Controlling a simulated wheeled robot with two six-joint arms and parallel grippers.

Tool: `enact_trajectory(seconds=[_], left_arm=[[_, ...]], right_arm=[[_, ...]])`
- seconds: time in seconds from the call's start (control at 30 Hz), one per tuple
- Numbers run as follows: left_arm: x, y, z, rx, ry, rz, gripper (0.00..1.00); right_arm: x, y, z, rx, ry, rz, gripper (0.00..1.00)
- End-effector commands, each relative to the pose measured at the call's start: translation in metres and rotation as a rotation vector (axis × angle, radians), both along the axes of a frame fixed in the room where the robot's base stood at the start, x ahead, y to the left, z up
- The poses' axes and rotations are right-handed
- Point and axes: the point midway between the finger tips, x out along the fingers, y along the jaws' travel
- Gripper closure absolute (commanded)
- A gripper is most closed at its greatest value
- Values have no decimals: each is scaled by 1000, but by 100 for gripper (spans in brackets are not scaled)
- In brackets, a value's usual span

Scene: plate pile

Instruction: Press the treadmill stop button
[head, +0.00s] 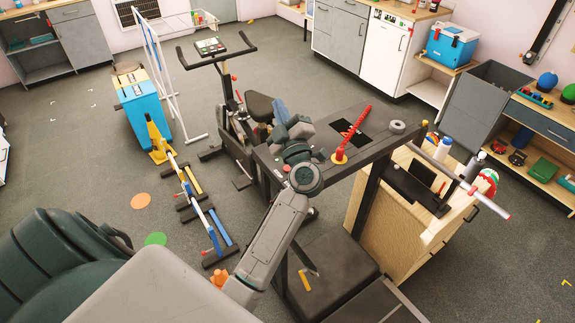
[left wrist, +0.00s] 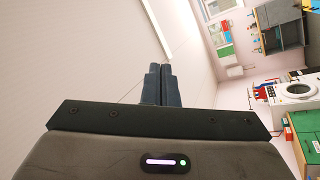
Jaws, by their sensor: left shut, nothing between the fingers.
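The treadmill's dark console (head: 385,140) stands in the middle of the head view, with a black display panel (head: 350,131) on top. Its dark deck (head: 335,270) lies below, nearer to me. I cannot make out the stop button for certain; a small red spot (head: 286,168) shows at the console's near left edge beside my wrist. My left gripper (head: 279,108) is over the console's left end, its blue-grey fingers together and empty, pointing up and away in the head view. In the left wrist view the fingers (left wrist: 157,85) are shut against a pale wall. My right gripper is not in view.
A red twisted post (head: 353,133) on a yellow base and a grey ring (head: 397,127) sit on the console. An exercise bike (head: 238,125) stands behind left, low hurdles (head: 190,195) left. A wooden cabinet (head: 390,235) stands right. Open floor lies far right.

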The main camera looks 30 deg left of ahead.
Motion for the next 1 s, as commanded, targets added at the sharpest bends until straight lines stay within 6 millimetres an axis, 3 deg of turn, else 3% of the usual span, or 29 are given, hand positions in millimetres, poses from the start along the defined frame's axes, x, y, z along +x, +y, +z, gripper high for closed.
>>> enact_trajectory(seconds=[0.1,0.17,0.3,0.43,0.63,1.0], left_arm=[[2,23,-10,-264,50,176,100],[3,26,-21,-399,110,245,100],[6,13,-47,-679,294,339,100],[7,-8,-61,-855,461,365,100],[6,-29,-68,-970,598,364,100],[5,-30,-70,-978,609,365,100]], right_arm=[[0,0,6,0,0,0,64],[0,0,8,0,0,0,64],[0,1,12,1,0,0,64],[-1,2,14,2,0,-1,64],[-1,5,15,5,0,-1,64],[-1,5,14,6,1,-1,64]])
